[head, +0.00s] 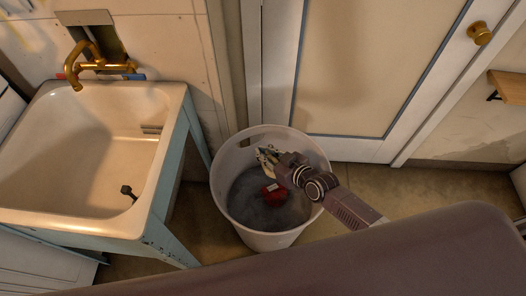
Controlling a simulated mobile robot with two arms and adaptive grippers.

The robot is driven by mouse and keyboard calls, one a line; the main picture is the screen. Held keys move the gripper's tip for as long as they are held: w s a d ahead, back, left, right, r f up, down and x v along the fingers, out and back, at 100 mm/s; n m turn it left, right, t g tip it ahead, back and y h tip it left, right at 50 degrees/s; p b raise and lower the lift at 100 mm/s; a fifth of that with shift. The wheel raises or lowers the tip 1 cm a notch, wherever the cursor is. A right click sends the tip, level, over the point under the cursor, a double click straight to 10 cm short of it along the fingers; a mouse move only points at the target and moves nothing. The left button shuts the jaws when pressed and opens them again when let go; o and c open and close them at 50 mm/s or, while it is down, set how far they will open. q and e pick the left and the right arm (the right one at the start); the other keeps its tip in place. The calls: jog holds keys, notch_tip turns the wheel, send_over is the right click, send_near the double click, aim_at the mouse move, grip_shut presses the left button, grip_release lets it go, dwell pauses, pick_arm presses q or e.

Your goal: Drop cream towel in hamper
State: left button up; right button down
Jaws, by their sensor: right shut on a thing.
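The hamper (229,150) is a tall white round bin standing open on the floor, right of the sink. My right gripper (266,158) is over the inside of the hamper, near its far rim. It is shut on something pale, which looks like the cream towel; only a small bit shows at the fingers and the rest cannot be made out. Dark grey cloth (246,204) lies in the hamper. A red item (273,194) with a white patch shows below the gripper. My left gripper is not in view.
A utility sink (62,160) with a brass faucet (98,66) stands left of the hamper on a blue-green frame. A white door (350,70) with a brass knob (480,34) is behind. A wooden shelf (509,86) is at the right.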

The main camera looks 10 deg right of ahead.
jog(key=c, duration=1.8)
grip_release()
jog(key=shift+o, duration=0.2)
jog(key=shift+s, duration=0.15)
jog(key=v, duration=1.1)
jog(key=shift+s+d+r, duration=0.2)
jog(key=shift+s+r, duration=0.05)
